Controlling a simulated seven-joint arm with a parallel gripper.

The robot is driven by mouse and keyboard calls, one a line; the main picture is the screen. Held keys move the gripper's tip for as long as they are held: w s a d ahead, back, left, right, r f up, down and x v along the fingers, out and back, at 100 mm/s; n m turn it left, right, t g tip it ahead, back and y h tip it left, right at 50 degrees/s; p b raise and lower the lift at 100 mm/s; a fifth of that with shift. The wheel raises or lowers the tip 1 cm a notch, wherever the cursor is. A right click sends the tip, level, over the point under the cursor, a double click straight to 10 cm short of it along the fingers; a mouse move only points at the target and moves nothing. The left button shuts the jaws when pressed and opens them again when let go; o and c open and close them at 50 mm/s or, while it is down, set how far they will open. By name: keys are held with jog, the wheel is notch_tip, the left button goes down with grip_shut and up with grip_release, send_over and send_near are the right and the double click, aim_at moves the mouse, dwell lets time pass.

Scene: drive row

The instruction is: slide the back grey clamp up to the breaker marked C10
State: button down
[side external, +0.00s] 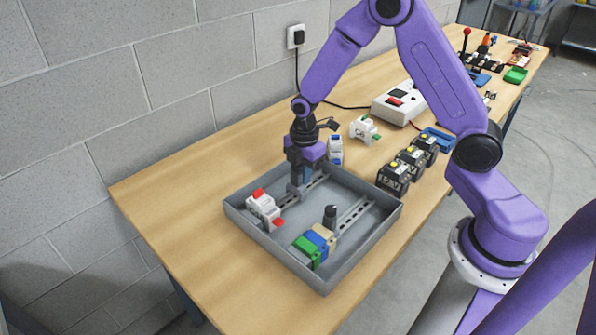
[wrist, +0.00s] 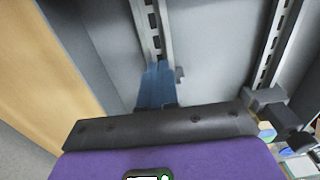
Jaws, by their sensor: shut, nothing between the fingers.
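A grey tray (side external: 334,283) holds two slotted rails. On the back rail (side external: 315,184) sits a white breaker (side external: 262,207) with red parts; its marking is too small to read. A small grey piece, seemingly the back grey clamp (side external: 293,190), is on the same rail, right of the breaker with a gap between. My gripper (side external: 306,175) is shut and empty, low over the back rail, close to the clamp's right side; contact cannot be told. In the wrist view its blue fingers (wrist: 156,85) are together over the rail, with a small grey edge (wrist: 180,76) beside them.
The front rail (side external: 355,212) carries green, blue and beige blocks (side external: 315,243) and a dark upright piece (side external: 330,214). Outside the tray are white breakers (side external: 363,130), black devices (side external: 405,167) and a white switch box (side external: 399,103). The wall is behind.

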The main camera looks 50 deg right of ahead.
jog(key=shift+a, duration=4.2)
jog(key=shift+d, duration=0.2)
jog(key=shift+d, duration=0.4)
notch_tip(320, 180, up, 10)
